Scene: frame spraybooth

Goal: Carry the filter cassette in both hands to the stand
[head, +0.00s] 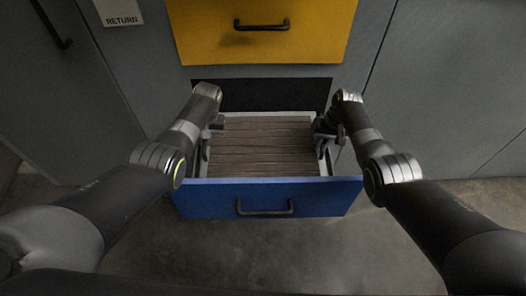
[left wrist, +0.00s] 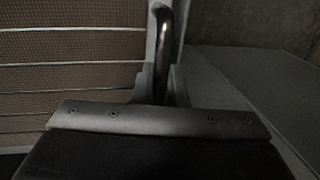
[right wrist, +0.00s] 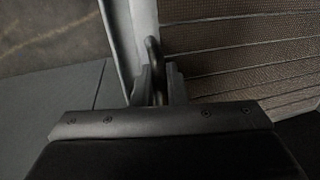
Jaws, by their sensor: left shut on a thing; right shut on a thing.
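The filter cassette (head: 265,147) is a brown pleated panel in a light grey frame. In the head view it lies within the outline of the open blue drawer (head: 225,197); I cannot tell whether it rests on the drawer floor or is slightly raised. My left gripper (head: 207,139) is shut on the dark handle at its left side, seen in the left wrist view (left wrist: 162,50). My right gripper (head: 324,139) is shut on the matching handle at its right side, seen in the right wrist view (right wrist: 153,55). The fingers are partly hidden in the head view.
A yellow drawer (head: 300,45) with a black handle sits above the blue one. A dark opening (head: 260,93) lies between them. Grey cabinet fronts (head: 440,100) stand on both sides. A RETURN label (head: 120,13) is at upper left. The floor (head: 265,250) in front is clear.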

